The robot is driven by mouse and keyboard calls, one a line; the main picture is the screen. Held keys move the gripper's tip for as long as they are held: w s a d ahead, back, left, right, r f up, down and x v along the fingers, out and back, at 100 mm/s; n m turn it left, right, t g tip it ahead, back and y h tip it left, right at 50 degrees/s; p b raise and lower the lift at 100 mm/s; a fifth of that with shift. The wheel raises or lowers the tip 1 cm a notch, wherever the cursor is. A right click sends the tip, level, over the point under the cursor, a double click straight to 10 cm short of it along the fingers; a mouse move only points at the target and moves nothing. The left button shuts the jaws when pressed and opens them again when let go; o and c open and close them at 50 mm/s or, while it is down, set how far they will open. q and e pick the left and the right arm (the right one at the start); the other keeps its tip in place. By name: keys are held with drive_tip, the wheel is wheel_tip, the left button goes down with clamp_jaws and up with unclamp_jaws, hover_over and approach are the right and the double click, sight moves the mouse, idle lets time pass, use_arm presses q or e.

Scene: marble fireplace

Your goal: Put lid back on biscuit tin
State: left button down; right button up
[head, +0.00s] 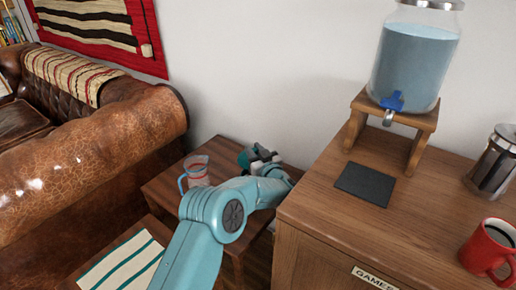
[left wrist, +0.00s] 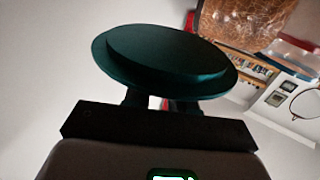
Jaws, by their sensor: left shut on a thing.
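My left gripper (head: 258,157) is over the far right part of the low wooden side table (head: 165,187). In the left wrist view the gripper (left wrist: 160,102) is shut on a round dark teal lid (left wrist: 170,58), which has a wide rim and a raised round middle. The fingers hold it at its near side, and it stands clear of the wall behind. In the head view only a small dark teal patch shows at the gripper, partly hidden by it. I cannot make out the biscuit tin in either view. My right gripper is not in view.
A measuring jug (head: 196,171) stands on the side table, left of my gripper. The wooden cabinet (head: 330,215) at right carries a water dispenser (head: 415,65), a dark mat (head: 365,184), a French press (head: 493,165) and a red mug (head: 489,250). A leather sofa (head: 90,160) fills the left.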

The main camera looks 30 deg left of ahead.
use_arm(q)
drive_tip(key=shift+w, duration=0.15)
drive_tip(key=shift+w, duration=0.1)
drive_tip(key=shift+f, duration=0.15)
drive_tip(key=shift+f+b, duration=2.2)
drive_tip(key=shift+f, duration=0.8)
drive_tip(key=shift+f, duration=0.15)
drive_tip(key=shift+c, duration=1.8)
unclamp_jaws()
